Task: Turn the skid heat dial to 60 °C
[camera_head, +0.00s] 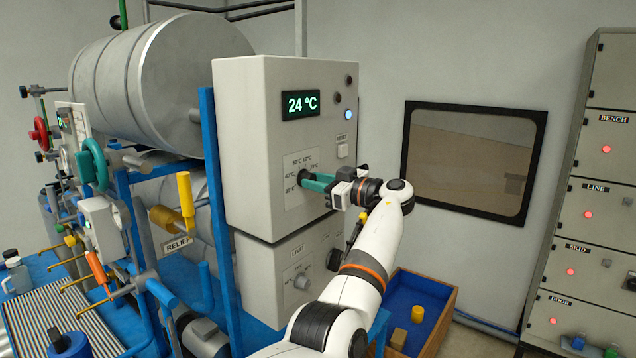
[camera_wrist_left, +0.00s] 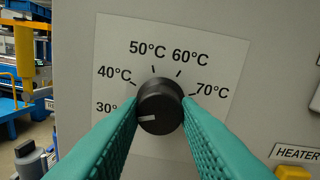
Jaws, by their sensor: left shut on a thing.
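The heat dial is a black round knob (camera_wrist_left: 160,106) on a white scale plate (camera_wrist_left: 222,58) marked from 30°C to 70°C. Its white pointer line faces left, close to the 30°C mark. In the head view the dial is on the front of the grey control box (camera_head: 245,150), mostly hidden by my fingers. My left gripper (camera_head: 316,182) has teal fingers shut on the dial, one on each side in the wrist view. The display (camera_head: 300,105) above reads 24 °C. My right gripper is not in view.
A reset button (camera_head: 342,151) and a lit bluish lamp (camera_head: 348,114) are right of the dial. A lower box with a limit dial (camera_head: 301,281) is below. A wooden bin (camera_head: 441,325) stands at lower right. Tanks and blue framework fill the left; a cabinet (camera_head: 608,150) stands right.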

